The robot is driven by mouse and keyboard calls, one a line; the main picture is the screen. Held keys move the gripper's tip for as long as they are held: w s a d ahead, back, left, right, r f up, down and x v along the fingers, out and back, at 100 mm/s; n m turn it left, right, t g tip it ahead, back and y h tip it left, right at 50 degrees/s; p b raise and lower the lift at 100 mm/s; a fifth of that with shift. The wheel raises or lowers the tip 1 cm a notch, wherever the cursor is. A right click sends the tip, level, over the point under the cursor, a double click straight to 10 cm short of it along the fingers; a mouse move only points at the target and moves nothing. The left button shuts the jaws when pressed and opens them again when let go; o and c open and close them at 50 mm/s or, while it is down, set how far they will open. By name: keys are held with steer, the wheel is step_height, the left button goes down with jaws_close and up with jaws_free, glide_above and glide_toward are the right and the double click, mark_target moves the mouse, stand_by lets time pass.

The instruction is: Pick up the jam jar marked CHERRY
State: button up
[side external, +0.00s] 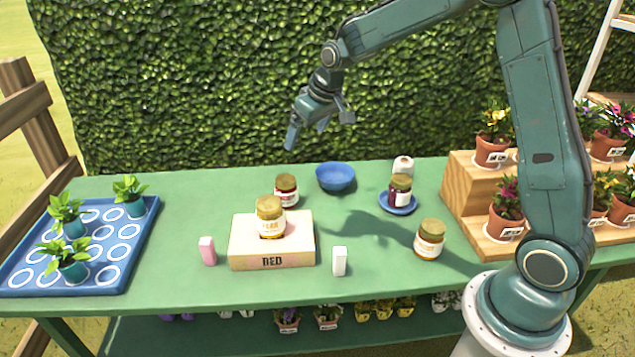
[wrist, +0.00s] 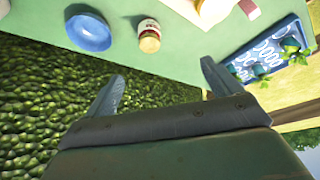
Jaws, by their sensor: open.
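Several jam jars with gold lids stand on the green table. A jar with red contents (side external: 286,190) stands behind the cream box; in the wrist view it (wrist: 149,36) lies ahead of the fingers. A darker red jar (side external: 400,190) stands on a blue saucer (side external: 398,209). A golden jar (side external: 270,217) sits on the cream box, its label seeming to read PEAR. Another golden jar (side external: 430,240) stands at the front right. I cannot make out CHERRY on any label. My gripper (side external: 307,133) is open and empty, high above the table's back edge; its fingers show in the wrist view (wrist: 160,72).
The cream box (side external: 272,262) has lettering on its front. Pink (side external: 207,251) and white (side external: 339,262) blocks flank it. A blue bowl (side external: 336,178) and a white roll-like item (side external: 402,165) stand behind. A blue plant tray (side external: 140,241) is left, stepped wooden flower stand (side external: 462,178) right.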

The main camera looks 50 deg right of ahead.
glide_toward(290, 181)
steer(key=shift+w+d+f, duration=0.1)
steer(key=shift+w+f, duration=0.05)
steer(key=shift+w, duration=0.1)
steer(key=shift+x, duration=4.3)
steer(key=shift+s+f, duration=0.1)
steer(key=shift+x, duration=2.5)
